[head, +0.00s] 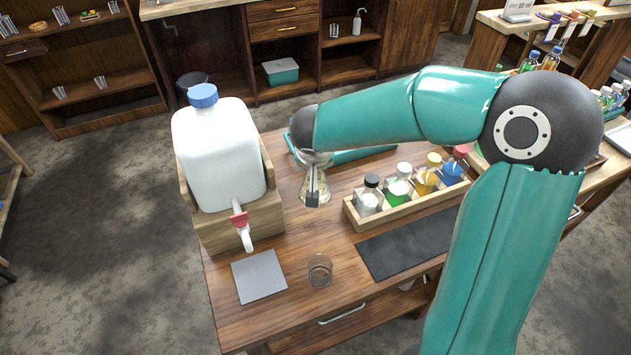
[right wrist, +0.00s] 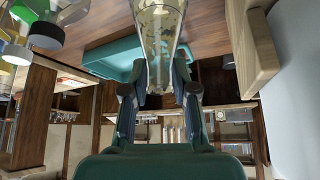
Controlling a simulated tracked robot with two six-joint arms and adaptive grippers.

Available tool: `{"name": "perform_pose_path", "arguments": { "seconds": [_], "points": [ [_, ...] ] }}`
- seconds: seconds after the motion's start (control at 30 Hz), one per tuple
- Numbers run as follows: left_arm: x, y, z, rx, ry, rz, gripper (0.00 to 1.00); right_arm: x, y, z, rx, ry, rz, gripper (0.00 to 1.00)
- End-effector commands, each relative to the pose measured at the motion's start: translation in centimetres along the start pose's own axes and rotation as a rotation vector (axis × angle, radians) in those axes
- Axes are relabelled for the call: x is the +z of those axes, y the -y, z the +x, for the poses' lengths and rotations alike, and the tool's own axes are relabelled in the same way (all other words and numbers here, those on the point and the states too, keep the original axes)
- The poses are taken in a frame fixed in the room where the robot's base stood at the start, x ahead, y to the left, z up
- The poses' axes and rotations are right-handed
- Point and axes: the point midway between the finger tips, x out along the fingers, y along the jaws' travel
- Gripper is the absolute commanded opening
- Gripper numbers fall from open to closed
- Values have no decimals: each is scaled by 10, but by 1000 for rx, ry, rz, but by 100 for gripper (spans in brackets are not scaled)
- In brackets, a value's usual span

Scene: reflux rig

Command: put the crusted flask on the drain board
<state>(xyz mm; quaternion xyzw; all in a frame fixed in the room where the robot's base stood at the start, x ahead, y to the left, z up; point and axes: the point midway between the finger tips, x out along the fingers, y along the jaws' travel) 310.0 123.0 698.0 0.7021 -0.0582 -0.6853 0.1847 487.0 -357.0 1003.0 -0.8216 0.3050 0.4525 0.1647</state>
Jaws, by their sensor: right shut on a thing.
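The crusted flask (head: 318,196) is clear glass with yellowish flecks on its wall. In the head view my right gripper (head: 314,178) reaches down to it and partly covers it. The right wrist view shows the flask (right wrist: 158,35) between the two fingers of my right gripper (right wrist: 159,90), which is shut on it. I cannot tell whether its base touches the table. A teal tray-like piece (head: 365,154) lies behind the flask, partly hidden by my arm; it also shows in the right wrist view (right wrist: 110,62). I cannot tell if it is the drain board. My left gripper is out of view.
A white jug (head: 215,150) with a red tap sits in a wooden stand left of the flask. A wooden rack (head: 362,222) of capped bottles stands to the right. A grey pad (head: 258,277), a small glass (head: 319,270) and a dark mat (head: 410,243) lie in front.

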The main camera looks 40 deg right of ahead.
Motion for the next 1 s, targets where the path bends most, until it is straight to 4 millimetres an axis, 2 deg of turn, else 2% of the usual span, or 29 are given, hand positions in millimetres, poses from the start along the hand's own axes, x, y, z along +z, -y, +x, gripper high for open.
{"name": "perform_pose_path", "arguments": {
  "seconds": [0.1,0.27,0.53,0.93,0.97,1.0],
  "points": [
    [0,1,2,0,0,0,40,11,1,16,0,3,-3,0],
    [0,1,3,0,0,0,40,15,2,24,-2,-1,-3,0],
    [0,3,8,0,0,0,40,35,3,54,-2,1,-6,0],
    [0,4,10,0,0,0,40,38,4,60,-4,-1,-4,0],
    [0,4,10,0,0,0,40,38,4,59,-4,-1,-4,31],
    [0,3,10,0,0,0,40,38,4,59,-4,-1,-5,38]
  ]
}}
